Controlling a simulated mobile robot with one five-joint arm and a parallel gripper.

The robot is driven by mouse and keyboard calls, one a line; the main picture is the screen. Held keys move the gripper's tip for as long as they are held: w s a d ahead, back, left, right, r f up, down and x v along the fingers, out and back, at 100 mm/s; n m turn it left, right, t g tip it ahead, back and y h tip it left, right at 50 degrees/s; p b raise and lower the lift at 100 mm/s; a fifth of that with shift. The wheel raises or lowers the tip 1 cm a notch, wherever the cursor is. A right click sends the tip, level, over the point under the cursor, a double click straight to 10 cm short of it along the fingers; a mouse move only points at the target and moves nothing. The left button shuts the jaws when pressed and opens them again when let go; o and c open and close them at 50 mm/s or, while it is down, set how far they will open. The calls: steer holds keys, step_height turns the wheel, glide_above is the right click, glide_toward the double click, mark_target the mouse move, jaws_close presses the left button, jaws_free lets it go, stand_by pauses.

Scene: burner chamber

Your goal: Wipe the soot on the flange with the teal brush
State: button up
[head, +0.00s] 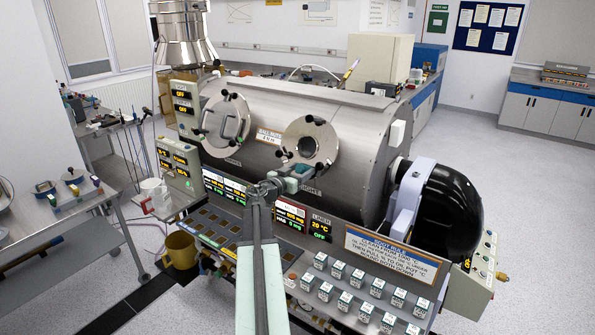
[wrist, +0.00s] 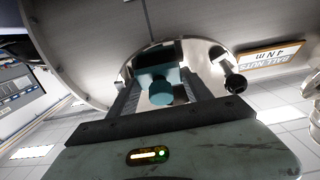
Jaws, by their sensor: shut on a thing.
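The teal brush (wrist: 161,93) is between the fingers of my gripper (wrist: 163,88) in the wrist view, its rounded end toward the camera. In the head view my gripper (head: 293,182) is in front of the lower part of the right round flange (head: 322,134) on the steel chamber. The flange (wrist: 196,57) shows as a bright disc behind the brush in the wrist view. A dark patch shows at the flange's middle in the head view; I cannot tell whether it is soot or an opening. I cannot tell whether the bristles touch the flange.
A second round flange (head: 226,118) with dark knobs is to the left. A ball-nut knob (wrist: 235,84) stands out close to my gripper. A black dome (head: 448,210) is at the chamber's right end.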

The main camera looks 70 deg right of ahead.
steer(key=shift+w+d, duration=0.25)
steer(key=shift+w, duration=0.45)
stand_by(1.6)
steer(key=shift+w, duration=0.1)
steer(key=shift+s+a, duration=0.2)
steer(key=shift+s, duration=0.7)
steer(key=w, duration=0.3)
steer(key=shift+w+d, duration=0.1)
steer(key=shift+d, duration=0.2)
stand_by(0.7)
steer(key=w+a+r+p, duration=0.1)
steer(key=a+r+p, duration=0.1)
steer(key=a, duration=0.3)
steer(key=shift+w+r+p, duration=0.2)
steer(key=shift+r+p, duration=0.2)
steer(key=shift+p, duration=0.05)
